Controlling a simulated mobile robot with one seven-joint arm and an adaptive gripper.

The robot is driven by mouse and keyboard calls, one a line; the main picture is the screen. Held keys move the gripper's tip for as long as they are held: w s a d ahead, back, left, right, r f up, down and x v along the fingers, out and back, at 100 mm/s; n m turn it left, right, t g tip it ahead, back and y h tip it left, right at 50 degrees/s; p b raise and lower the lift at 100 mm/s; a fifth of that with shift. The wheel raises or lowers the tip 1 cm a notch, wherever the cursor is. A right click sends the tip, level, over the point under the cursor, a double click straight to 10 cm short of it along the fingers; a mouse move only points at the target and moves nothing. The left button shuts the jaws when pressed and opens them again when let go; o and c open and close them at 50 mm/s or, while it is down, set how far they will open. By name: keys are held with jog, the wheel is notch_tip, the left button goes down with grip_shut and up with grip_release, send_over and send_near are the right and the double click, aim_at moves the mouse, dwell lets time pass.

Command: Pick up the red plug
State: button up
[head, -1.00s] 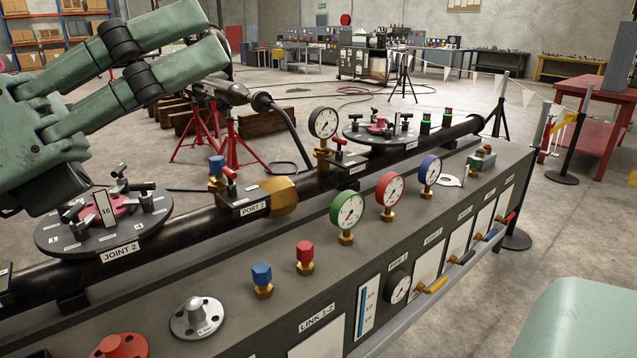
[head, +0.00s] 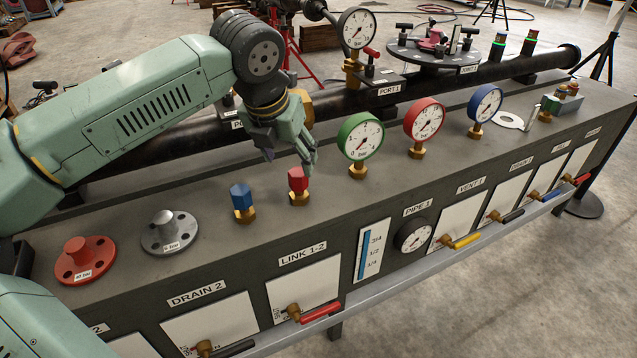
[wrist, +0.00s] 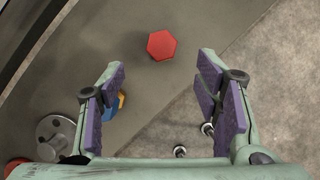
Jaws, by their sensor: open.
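The red plug (head: 298,181) has a hexagonal red top on a brass base. It stands upright on the grey bench top, between the blue plug and the green gauge in the head view. In the wrist view its red hexagon top (wrist: 161,45) lies ahead of the fingers, near the middle. My gripper (head: 291,166) is above and close to the red plug in the head view; contact cannot be told there. In the wrist view my gripper (wrist: 163,95) is open, its purple pads wide apart, with nothing between them.
A blue plug (head: 242,203) stands just left of the red plug, partly behind my left finger in the wrist view. Green (head: 361,138), red (head: 425,121) and blue (head: 485,104) gauges stand to the right. Grey (head: 169,232) and red (head: 86,260) flanged spools stand left.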

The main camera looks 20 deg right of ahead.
aim_at(298, 171)
jog(key=p+x, duration=0.1)
jog(key=x, duration=0.9)
jog(key=shift+s+f, duration=0.1)
jog(key=shift+f, duration=0.15)
grip_shut()
dwell(0.4)
jog(key=shift+r, duration=0.15)
jog(key=shift+r, duration=0.55)
notch_tip(298, 171, up, 2)
jog(key=shift+r, duration=0.1)
jog(key=s+a+r+b, duration=0.1)
jog(key=s+a+b, duration=0.2)
jog(key=s+a, duration=0.7)
jog(key=s, duration=0.2)
jog(key=shift+s+r, duration=0.25)
jog(key=shift+s, duration=0.05)
